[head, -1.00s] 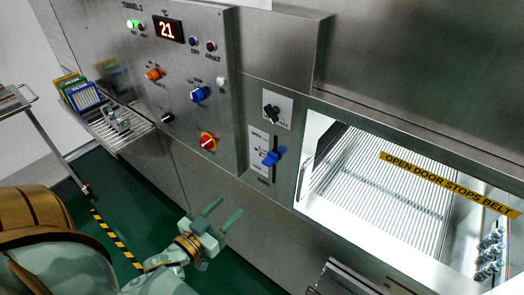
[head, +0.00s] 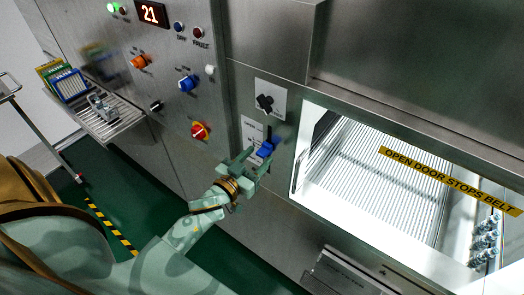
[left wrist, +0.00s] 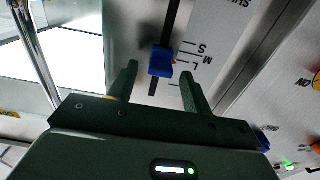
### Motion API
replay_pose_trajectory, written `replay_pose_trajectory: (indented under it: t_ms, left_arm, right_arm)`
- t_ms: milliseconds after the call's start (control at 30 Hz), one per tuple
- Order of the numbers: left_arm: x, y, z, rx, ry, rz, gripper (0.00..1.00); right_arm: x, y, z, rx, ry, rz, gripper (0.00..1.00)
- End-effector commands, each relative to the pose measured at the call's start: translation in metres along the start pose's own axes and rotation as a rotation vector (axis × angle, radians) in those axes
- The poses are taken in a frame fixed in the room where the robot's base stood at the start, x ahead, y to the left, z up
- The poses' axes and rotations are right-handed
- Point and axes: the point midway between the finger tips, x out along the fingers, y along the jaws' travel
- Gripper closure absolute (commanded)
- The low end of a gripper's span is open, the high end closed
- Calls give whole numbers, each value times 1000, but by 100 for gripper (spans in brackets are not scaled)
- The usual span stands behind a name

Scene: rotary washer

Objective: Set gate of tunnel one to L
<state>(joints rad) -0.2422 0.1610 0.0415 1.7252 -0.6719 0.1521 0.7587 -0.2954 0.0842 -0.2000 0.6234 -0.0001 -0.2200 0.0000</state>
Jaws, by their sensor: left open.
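The gate slider is a blue knob (head: 266,149) in a dark vertical slot on a white scale plate (head: 252,133), left of the lit opening. In the left wrist view the knob (left wrist: 161,62) sits in the black slot beside the marks S, M and L. My left gripper (head: 258,160) is open at the knob. Its fingertips (left wrist: 159,74) stand either side of the knob, with gaps showing, so it is not gripped. My right gripper is in neither view.
A black rotary switch (head: 264,103) sits just above the slider. The control panel to the left has a red-yellow knob (head: 200,131) and a blue knob (head: 187,84). The lit opening (head: 340,180) is to the right. A wire shelf (head: 115,115) juts out at left.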

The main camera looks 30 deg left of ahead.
Motion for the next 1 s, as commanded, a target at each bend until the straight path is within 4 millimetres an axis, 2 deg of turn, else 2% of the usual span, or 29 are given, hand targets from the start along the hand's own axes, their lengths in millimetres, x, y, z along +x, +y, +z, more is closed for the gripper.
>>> replay_pose_trajectory:
  t_ms: [100, 200, 533, 700, 1000]
  left_arm:
    - [18, 0, 0, 1, 1, 0, 51]
    - [26, 0, 0, 0, 1, 0, 51]
    - [29, 0, 0, 0, 0, 0, 51]
    - [29, 0, 0, 0, 0, 0, 98]
    - [29, 0, 1, -1, 0, -1, 100]
  right_arm:
    - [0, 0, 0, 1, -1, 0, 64]
    - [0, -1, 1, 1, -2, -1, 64]
    - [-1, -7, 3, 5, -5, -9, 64]
    - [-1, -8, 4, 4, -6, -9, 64]
    - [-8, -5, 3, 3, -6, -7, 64]
